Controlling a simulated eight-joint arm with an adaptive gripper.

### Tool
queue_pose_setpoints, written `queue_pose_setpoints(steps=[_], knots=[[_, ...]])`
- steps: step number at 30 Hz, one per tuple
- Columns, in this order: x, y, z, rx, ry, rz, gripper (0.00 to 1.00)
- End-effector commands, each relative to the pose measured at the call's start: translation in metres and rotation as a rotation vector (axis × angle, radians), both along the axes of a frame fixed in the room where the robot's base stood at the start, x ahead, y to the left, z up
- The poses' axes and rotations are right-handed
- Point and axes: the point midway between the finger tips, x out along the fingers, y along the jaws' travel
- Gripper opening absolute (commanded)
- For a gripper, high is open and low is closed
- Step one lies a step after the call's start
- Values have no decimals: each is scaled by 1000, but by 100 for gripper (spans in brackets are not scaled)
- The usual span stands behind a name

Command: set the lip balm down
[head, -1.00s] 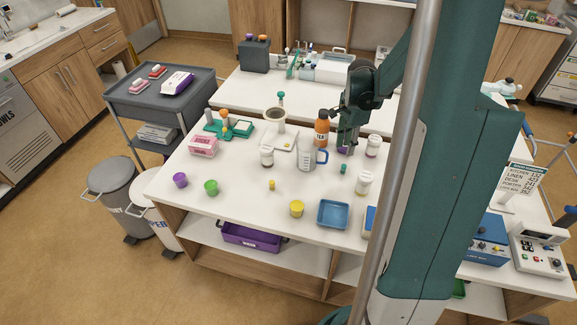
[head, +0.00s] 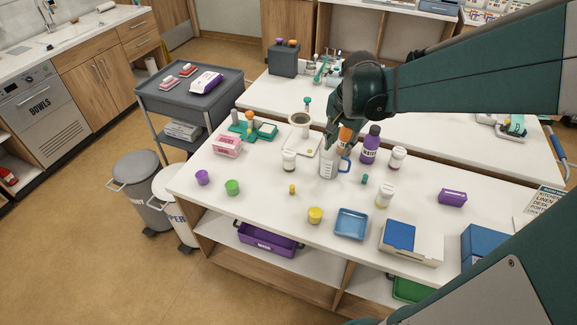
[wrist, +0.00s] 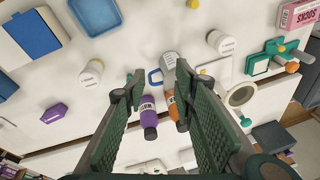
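I cannot tell for sure which thing is the lip balm. A small teal cylinder (head: 365,179) stands upright on the white table (head: 262,206), right of the measuring jug. A small yellow one (head: 292,189) stands left of the jug. My gripper (head: 331,134) is above the back of the table, over the jug and orange bottle. In the wrist view its fingers (wrist: 157,73) are spread wide with nothing held between them. The left fingertip seems to hide the teal cylinder there.
The clear jug (head: 328,166) with a blue handle, an orange bottle (head: 345,138) and a purple bottle (head: 371,145) stand close together beneath my gripper. White-capped bottles (head: 384,195) stand nearby. A blue tray (head: 350,224) is at the front. The table's left front is fairly clear.

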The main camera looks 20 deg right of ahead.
Motion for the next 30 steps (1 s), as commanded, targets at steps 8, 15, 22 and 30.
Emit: queue_pose_setpoints(steps=[8, 15, 22, 30], knots=[[-20, 49, 26, -57, -54, 202, 27], [-38, 87, 43, -111, -103, 371, 27], [-59, 120, 55, -166, -150, 530, 27], [-85, 156, 64, -235, -206, 715, 27]])
